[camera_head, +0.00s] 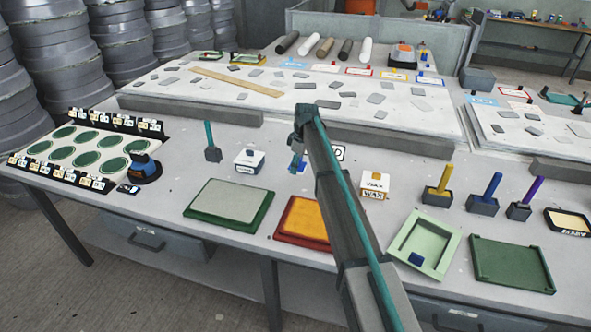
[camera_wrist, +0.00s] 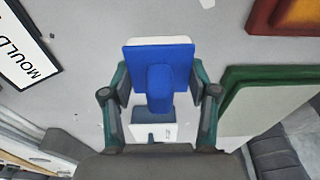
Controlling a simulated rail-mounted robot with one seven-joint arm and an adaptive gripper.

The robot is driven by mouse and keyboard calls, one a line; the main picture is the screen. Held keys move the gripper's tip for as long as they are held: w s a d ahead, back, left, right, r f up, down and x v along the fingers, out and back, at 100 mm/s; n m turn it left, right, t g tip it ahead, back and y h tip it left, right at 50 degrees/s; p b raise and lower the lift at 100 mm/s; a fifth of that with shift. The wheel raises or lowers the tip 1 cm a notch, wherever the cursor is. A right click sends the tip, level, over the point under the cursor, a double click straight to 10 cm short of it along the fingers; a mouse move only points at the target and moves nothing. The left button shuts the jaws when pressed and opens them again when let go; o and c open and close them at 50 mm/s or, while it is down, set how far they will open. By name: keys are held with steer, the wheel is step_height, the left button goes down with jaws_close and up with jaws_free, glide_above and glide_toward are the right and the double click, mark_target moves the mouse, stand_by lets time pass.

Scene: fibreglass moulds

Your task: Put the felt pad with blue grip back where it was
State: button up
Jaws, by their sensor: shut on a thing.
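The felt pad with blue grip (camera_wrist: 158,60) is between the green fingers of my gripper (camera_wrist: 160,82) in the wrist view. It has a blue plate and grip, with a pale felt edge showing behind the plate. The fingers are shut on its grip. In the head view, a bit of the blue pad (camera_head: 297,164) shows beside my arm, which hides most of my gripper. The pad appears held above the grey table (camera_head: 180,200), but the gap is hard to judge.
A white box (camera_head: 249,161) and teal-handled tool (camera_head: 212,150) stand left of my gripper; a wax box (camera_head: 375,185) stands right. In front are a green-framed mould (camera_head: 228,203), a red-orange mould (camera_head: 305,222) and a light green mould (camera_head: 440,233). A MOULD sign (camera_wrist: 30,58) lies nearby.

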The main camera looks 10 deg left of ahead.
mark_target(295, 178)
steer(key=shift+w+a+f, duration=0.25)
steer(key=shift+w+f, duration=0.3)
steer(key=shift+f, duration=0.05)
steer(key=shift+f+p, duration=0.9)
steer(key=shift+f, duration=0.75)
steer(key=shift+f, duration=0.2)
steer(key=o, duration=1.1)
steer(key=shift+r, duration=0.1)
steer(key=r+b, duration=0.1)
steer(key=r, duration=0.3)
steer(key=d+r+b, duration=0.1)
steer(key=r, duration=0.3)
steer(key=r+b, duration=0.1)
steer(key=r, duration=0.3)
steer(key=shift+s+d+r, duration=0.1)
steer(key=shift+s+d, duration=0.05)
steer(key=shift+d, duration=0.2)
